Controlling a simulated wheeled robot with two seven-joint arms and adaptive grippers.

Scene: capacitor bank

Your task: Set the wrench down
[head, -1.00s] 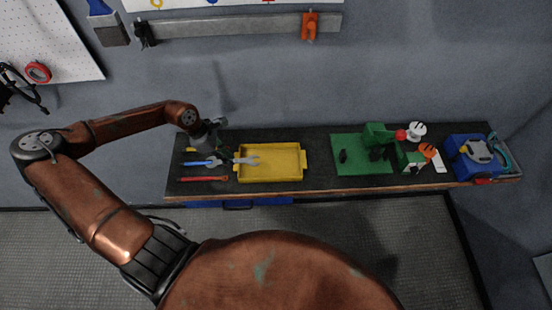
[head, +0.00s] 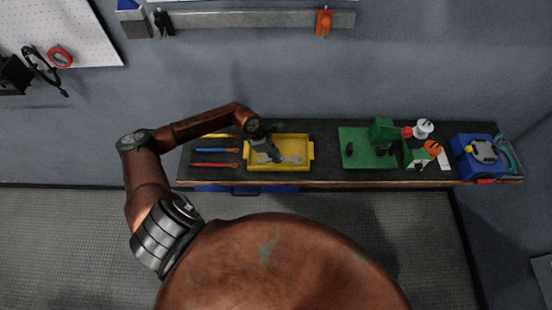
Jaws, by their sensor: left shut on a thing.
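My left gripper (head: 272,155) is over the yellow tray (head: 312,150) on the dark bench, pointing down. It is shut on the grey wrench (head: 290,160). The wrench lies across the tray's inside as seen from above, its free end toward the tray's right side. The gripper hides part of it. I cannot tell whether the wrench touches the tray floor. My right gripper is not in view.
Yellow, blue (head: 215,150) and red (head: 213,165) handled tools lie left of the tray. A green mat with a green holder (head: 383,130), a white spool (head: 424,127) and a blue box (head: 467,162) stand to the right. Bare bench lies between tray and mat.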

